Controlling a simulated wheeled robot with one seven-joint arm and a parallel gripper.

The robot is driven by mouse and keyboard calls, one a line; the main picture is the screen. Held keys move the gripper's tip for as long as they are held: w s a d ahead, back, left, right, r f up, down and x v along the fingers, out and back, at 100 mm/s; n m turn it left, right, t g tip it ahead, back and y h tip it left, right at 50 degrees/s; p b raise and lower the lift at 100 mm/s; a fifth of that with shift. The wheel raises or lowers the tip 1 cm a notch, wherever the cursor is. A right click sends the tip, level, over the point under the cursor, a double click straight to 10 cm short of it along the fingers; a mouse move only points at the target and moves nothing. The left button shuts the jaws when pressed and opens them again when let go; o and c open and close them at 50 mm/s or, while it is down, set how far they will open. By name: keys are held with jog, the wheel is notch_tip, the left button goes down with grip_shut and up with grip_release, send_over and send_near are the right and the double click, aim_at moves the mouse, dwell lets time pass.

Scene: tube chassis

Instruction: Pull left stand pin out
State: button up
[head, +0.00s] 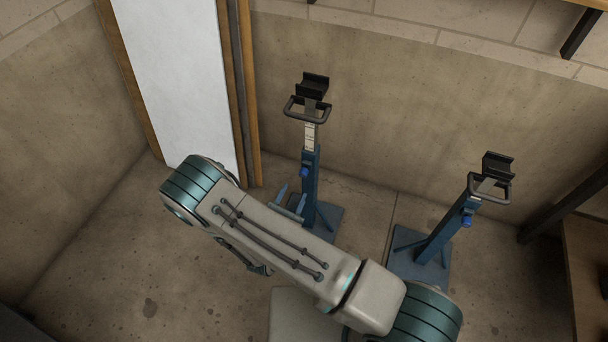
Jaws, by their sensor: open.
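The left stand (310,185) is a blue upright post with a pale marked inner column, a grey loop handle and a black cradle on top. A small bright blue knob (304,172), which looks like its pin head, sits on the post's left front side. My gripper (291,197) shows as two pale blue fingers, apart and empty, just left of the post and below the knob. The fingers look clear of the knob, but depth is hard to judge. My arm hides the gripper's body and part of the stand's base.
A similar right stand (438,238) with its own blue knob (466,221) stands apart on the right. A white panel (180,80) with wooden edges is at the back left. A wooden bench (585,265) is at the right edge. Floor at the left is clear.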

aim_at(302, 175)
jog(key=b+x, duration=0.1)
jog(key=x, duration=0.8)
